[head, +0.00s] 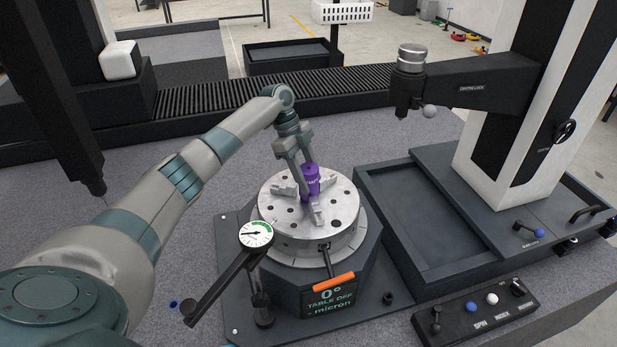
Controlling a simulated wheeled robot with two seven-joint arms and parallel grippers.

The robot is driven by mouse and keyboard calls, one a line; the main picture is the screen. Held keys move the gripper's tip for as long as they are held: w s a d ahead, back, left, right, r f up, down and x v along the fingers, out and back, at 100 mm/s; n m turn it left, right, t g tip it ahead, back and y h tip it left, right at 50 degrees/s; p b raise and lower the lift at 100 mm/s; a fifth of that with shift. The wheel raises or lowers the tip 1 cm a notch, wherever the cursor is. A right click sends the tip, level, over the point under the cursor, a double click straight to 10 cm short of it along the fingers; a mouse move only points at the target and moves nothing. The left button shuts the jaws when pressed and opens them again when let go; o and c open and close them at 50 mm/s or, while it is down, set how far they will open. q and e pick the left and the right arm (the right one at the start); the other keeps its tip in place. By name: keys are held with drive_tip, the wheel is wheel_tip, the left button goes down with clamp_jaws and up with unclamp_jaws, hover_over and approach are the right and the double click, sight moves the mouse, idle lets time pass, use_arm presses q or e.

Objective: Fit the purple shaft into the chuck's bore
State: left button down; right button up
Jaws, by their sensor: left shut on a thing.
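The purple shaft (310,181) stands upright at the middle of the round metal chuck (283,208), between its jaws. My left gripper (306,174) is shut on the shaft, with its fingers reaching down from above at the back left. The shaft's lower end is hidden at the chuck's centre, so I cannot tell how deep it sits in the bore. The bore itself is hidden. My right gripper is not in view.
A dial gauge (256,234) on a black stand is close at the chuck's front left. A chuck key with an orange handle (334,282) sticks out at the front. A tall column with an arm (470,84) stands right, behind an empty dark tray (395,205). A control box (478,308) lies front right.

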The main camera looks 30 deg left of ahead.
sight(304, 167)
use_arm(q)
drive_tip(key=shift+r, duration=0.15)
drive_tip(key=c, duration=0.9)
unclamp_jaws()
drive_tip(key=shift+p+v, duration=0.8)
drive_tip(key=shift+v, duration=1.7)
